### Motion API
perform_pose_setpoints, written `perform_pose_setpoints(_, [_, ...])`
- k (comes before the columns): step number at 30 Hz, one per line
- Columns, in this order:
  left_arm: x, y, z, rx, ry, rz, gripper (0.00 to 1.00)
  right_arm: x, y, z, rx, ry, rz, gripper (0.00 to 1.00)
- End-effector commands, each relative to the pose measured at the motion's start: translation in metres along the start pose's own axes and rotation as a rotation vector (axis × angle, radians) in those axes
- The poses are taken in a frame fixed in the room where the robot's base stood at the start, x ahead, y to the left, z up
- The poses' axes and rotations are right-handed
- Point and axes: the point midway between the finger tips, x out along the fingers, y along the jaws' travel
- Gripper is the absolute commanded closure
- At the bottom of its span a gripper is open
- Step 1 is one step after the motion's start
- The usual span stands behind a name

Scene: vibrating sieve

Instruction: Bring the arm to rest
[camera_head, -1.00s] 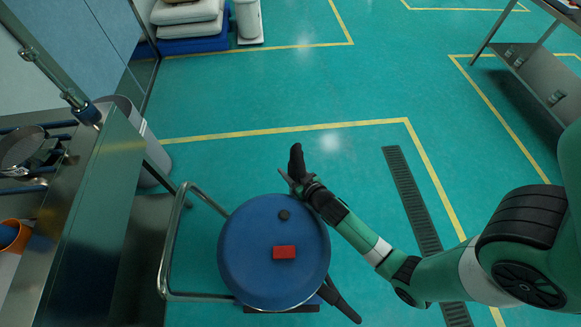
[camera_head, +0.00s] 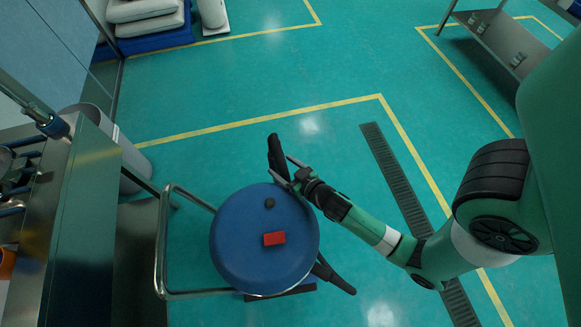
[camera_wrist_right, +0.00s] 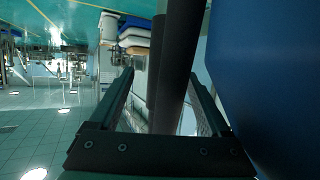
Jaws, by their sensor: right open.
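My right gripper (camera_head: 287,172) is at the far handle. In the wrist view this gripper (camera_wrist_right: 162,76) has its jaws apart, with a dark bar (camera_wrist_right: 173,60) seen between them. I cannot tell whether they touch. My left gripper is not in view.
A bent metal rail (camera_head: 163,240) stands left of the drum. A metal bench (camera_head: 90,200) with pans and a white bin (camera_head: 132,160) are at the left. A metal table (camera_head: 500,45) is at the upper right. The green floor beyond the drum is clear.

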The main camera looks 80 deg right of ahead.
Motion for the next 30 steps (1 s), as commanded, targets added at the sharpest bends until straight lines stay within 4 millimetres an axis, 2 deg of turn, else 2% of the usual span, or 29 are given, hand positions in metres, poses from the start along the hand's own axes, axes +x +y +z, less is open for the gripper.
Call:
perform_pose_setpoints(1, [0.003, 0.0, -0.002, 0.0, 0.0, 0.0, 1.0, -0.013, -0.001, 0.002, -0.002, -0.008, -0.004, 0.15])
perform_pose_setpoints(3, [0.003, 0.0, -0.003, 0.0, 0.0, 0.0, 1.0, -0.027, 0.0, 0.001, -0.002, -0.005, -0.004, 0.15])
perform_pose_setpoints(9, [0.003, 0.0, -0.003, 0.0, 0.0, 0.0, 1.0, -0.046, 0.002, 0.0, -0.002, -0.001, -0.001, 0.15])
perform_pose_setpoints(30, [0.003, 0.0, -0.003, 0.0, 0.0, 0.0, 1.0, -0.047, 0.002, -0.003, 0.001, 0.005, -0.001, 0.15])
